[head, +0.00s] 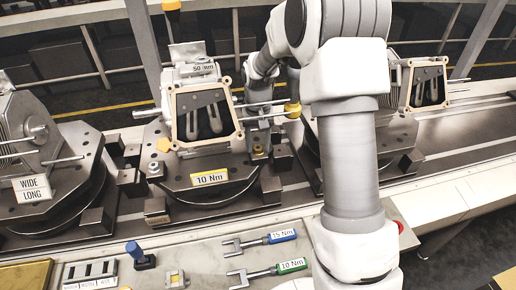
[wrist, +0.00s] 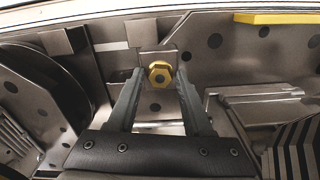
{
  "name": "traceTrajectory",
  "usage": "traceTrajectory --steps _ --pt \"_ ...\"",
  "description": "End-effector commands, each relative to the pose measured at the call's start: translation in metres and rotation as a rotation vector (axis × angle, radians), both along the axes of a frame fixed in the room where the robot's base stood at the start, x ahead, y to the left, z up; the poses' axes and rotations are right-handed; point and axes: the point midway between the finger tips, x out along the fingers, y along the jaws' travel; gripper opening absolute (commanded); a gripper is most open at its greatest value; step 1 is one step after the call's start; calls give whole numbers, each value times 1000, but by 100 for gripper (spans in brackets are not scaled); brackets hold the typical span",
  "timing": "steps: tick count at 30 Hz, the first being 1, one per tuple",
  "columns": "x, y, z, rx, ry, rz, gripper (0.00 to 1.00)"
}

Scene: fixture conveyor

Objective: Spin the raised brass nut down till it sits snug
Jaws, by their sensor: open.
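A brass hex nut (wrist: 160,74) with a dark centre shows in the wrist view between the two finger ends of my gripper (wrist: 160,82). The fingers stand apart on either side of it, and I cannot tell whether either touches it. In the head view my gripper (head: 258,143) points down at the right side of the 10 Nm fixture (head: 225,180), with a small brass spot (head: 257,149) between its fingers. How high the nut between my fingers sits cannot be told.
A framed housing (head: 205,108) stands on the fixture, with thin rods sticking out sideways. A WIDE LONG fixture (head: 32,187) is at the left. Two wrenches, a blue-handled 15 Nm one (head: 283,236) and a green-handled 10 Nm one (head: 291,265), lie on the front bench.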

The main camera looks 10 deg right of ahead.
Motion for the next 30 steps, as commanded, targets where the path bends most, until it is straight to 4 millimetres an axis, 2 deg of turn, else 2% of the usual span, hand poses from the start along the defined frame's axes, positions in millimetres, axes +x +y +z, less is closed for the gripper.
traceTrajectory --steps 11,22,30 --pt "0 0 0 0 0 40 50" --pt "0 0 1 1 0 460 50" --pt "0 0 0 0 0 539 50"
